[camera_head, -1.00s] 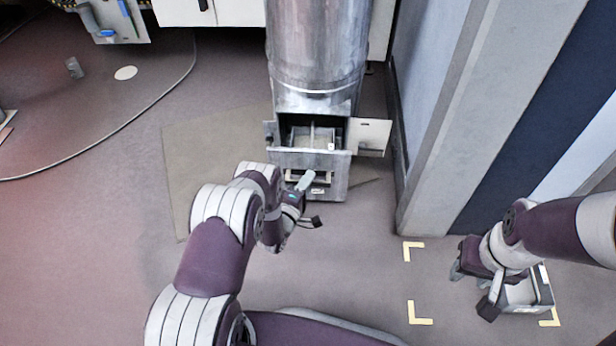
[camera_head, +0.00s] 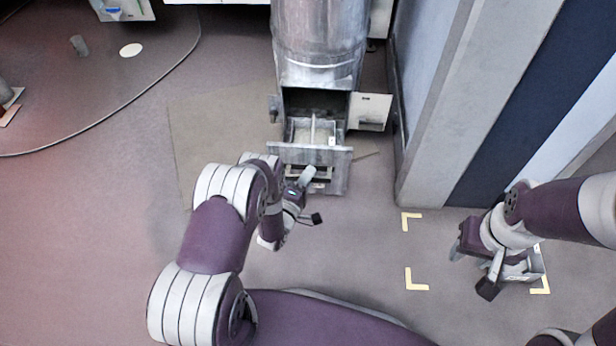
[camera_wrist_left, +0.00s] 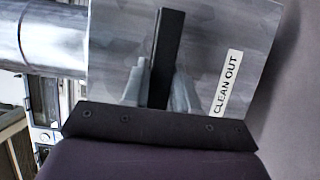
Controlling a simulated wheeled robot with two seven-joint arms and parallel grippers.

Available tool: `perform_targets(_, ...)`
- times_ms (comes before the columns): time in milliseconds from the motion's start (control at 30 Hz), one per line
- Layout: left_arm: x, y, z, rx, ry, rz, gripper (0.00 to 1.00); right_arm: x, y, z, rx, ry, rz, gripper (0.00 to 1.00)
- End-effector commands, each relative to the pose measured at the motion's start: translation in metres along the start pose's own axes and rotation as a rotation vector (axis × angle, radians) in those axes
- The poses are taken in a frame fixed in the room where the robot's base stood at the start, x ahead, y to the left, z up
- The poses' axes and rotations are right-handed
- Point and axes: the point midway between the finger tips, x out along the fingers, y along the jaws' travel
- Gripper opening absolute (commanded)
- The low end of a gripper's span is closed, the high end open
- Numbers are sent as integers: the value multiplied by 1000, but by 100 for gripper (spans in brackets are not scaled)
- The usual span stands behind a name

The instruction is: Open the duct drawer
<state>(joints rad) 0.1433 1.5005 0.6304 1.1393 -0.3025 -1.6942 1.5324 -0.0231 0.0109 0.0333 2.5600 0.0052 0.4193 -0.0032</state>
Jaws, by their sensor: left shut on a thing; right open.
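The duct drawer (camera_head: 318,154) stands part way out of the square metal base of the duct (camera_head: 318,75). Its inside shows from above behind the front panel. In the left wrist view its grey front (camera_wrist_left: 225,45) carries a "CLEAN OUT" label, and a black bar handle (camera_wrist_left: 168,45) stands between my fingers. My left gripper (camera_head: 306,178) is shut on that handle. My right gripper (camera_head: 471,270) is open, over the floor at the lower right, beside a small grey tray (camera_head: 537,272). The tray is partly hidden by my right gripper.
A small door (camera_head: 370,111) hangs open on the right of the duct base. A grey wall column (camera_head: 450,130) stands right of it. Yellow corner marks (camera_head: 416,286) lie on the floor near the tray. The floor left of my left arm is clear.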

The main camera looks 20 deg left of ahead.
Motion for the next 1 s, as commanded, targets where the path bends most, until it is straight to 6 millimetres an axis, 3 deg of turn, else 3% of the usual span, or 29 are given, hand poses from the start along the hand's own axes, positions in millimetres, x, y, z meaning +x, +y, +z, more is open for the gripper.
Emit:
perform_targets(33, 0, 0, 0, 0, 0, -1, 0, 0, 0, 0, 0, 0, 0, 43)
perform_targets(67, 0, 0, 0, 0, 0, -1, 35, 0, 0, 0, 0, 0, 0, 43)
perform_targets(100, 0, 0, 0, 0, 0, -1, 48, 0, 0, 0, 0, 0, 0, 43)
perform_targets(467, -7, 2, 0, -1, 0, -3, 49, -6, 0, -1, 0, 0, 0, 43)
perform_targets(800, -93, 4, -1, -2, 5, -5, 49, -42, 0, -5, 0, 0, 0, 43)
perform_targets(1000, -123, 1, -1, 0, 2, -2, 49, -49, 0, -6, 0, 0, 0, 43)
